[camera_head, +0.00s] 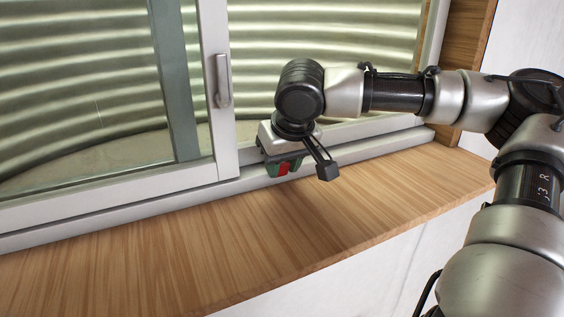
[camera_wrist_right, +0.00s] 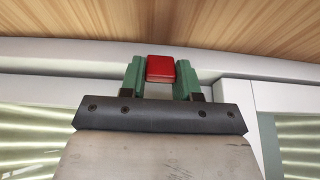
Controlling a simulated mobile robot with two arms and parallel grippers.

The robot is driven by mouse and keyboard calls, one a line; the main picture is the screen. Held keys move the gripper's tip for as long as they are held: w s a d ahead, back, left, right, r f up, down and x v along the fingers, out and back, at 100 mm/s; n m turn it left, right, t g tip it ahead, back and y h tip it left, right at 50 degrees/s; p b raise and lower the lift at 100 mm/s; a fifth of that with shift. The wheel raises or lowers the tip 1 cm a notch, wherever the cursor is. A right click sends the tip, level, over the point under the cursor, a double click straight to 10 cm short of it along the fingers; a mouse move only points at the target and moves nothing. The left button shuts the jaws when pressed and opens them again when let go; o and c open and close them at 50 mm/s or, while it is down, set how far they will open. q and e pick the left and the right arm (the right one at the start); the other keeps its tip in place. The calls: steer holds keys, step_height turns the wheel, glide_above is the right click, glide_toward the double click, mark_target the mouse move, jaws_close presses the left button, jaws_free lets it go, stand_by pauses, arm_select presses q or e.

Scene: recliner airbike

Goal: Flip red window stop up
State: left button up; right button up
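The red window stop (camera_head: 284,169) is a small block at the lower window frame, just above the wooden sill. In the right wrist view the red stop (camera_wrist_right: 160,68) lies between the two green fingers of my right gripper (camera_wrist_right: 160,80). The fingers stand apart, one on each side of it, with almost no gap visible. Whether they press on it cannot be told. In the head view my right gripper (camera_head: 284,167) points down at the frame, and its wrist hides part of the stop's surroundings. My left gripper is not in view.
The window frame (camera_head: 110,205) runs along the back of the wooden sill (camera_head: 200,245). A sliding pane with a grey handle (camera_head: 223,80) stands left of my right gripper. The sill is bare. A wooden side jamb (camera_head: 463,60) and white wall are at the right.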

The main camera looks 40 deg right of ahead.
steer(key=c, duration=0.3)
steer(key=shift+w+d+r+g+y, duration=0.1)
steer(key=shift+w+g+y, duration=0.15)
steer(key=shift+g, duration=0.55)
steer(key=shift+w+d+r+g+y, duration=0.1)
steer(key=shift+w+g+y, duration=0.15)
steer(key=shift+g, duration=0.55)
steer(key=shift+a, duration=0.1)
steer(key=o, duration=0.9)
step_height(320, 180, up, 11)
steer(key=s+b, duration=0.1)
steer(key=b, duration=0.1)
steer(key=shift+a+f, duration=0.15)
